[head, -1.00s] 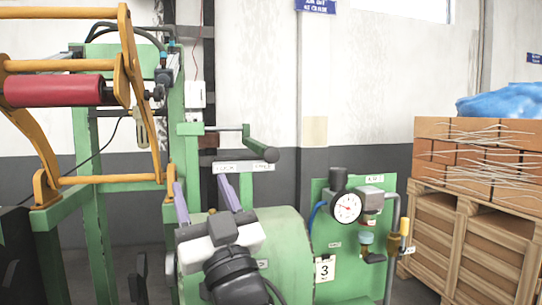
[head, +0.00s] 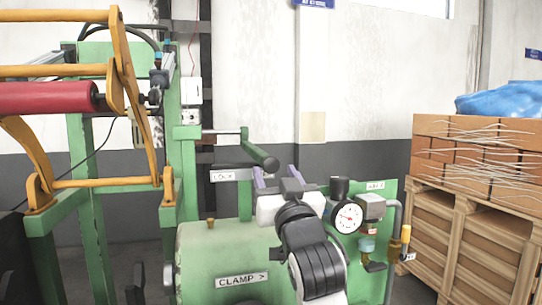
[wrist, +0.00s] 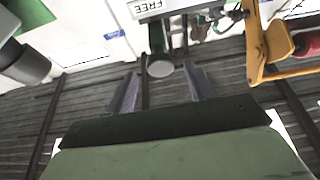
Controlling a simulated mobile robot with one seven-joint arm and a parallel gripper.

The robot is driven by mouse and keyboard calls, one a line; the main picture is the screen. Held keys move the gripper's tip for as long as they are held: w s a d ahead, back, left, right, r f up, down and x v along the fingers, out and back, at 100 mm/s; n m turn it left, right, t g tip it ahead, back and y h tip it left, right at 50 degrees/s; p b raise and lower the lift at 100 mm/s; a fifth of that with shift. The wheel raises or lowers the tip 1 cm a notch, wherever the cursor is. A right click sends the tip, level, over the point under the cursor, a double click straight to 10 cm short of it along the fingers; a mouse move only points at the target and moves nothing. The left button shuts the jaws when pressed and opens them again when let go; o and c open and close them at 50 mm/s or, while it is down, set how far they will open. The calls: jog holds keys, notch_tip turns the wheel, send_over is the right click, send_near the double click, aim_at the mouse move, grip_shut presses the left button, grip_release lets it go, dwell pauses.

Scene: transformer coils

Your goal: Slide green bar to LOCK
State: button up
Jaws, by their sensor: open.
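The green bar (head: 260,154) is a short round bar on the end of a thin rod on the green machine, above a label plate. The word LOCK (head: 222,176) shows at the plate's left end. My gripper (head: 275,170) is open and empty, its two lilac fingers pointing up just below and right of the bar's rounded end. In the wrist view, the bar (wrist: 158,42) shows its round end between the fingertips (wrist: 161,72), and seems beyond them. The word FREE (wrist: 150,7) reads upside down there. The plate's right part is hidden in the head view.
A green cylinder marked CLAMP (head: 241,281) lies below. A gauge (head: 348,217) and valves stand right of my gripper. An orange frame with a red roller (head: 50,97) is at the left. Brick pallets (head: 470,215) are far right.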

aim_at(272, 167)
jog(key=shift+p+x, duration=0.55)
jog(key=shift+x, duration=1.55)
jog(key=shift+c, duration=0.2)
